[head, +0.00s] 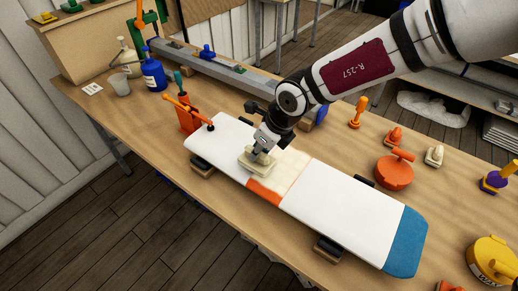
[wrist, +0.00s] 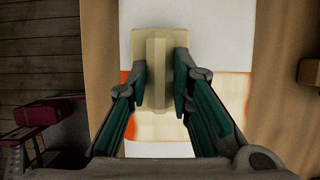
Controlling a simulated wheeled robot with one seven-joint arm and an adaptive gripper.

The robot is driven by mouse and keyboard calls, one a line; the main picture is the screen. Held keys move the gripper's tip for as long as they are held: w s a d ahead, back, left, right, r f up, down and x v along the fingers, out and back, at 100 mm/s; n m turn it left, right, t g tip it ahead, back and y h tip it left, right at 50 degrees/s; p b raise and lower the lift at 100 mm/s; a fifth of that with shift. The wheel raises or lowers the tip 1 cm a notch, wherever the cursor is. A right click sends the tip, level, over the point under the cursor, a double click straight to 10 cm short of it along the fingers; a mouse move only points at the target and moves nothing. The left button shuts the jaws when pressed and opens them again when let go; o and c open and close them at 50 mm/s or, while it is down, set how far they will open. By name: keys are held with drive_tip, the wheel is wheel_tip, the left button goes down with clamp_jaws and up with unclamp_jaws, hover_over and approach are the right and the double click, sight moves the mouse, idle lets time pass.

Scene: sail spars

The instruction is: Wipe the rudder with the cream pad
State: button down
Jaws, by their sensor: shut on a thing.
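The rudder (head: 345,199) is a long white board with a blue end at the right and an orange band. It lies across supports on the wooden bench. A pale cream-tinted patch lies on it beside the orange band. My gripper (head: 266,144) is over this patch, shut on the raised grip of the cream pad (head: 256,165). In the wrist view the cream pad (wrist: 157,45) sits between my two green-lined fingers (wrist: 159,82), above the white and orange surface. The pad appears to rest on the rudder, though the contact underneath is hidden.
An orange holder (head: 188,118) with tools stands near the rudder's left end. A blue bottle (head: 153,74) and a grey cup (head: 120,84) stand at the back left. An orange round container (head: 394,172) and small handled tools stand right. A yellow container (head: 492,262) is at front right.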

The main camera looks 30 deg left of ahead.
drive_tip(key=shift+f, duration=1)
drive_tip(key=shift+d, duration=0.1)
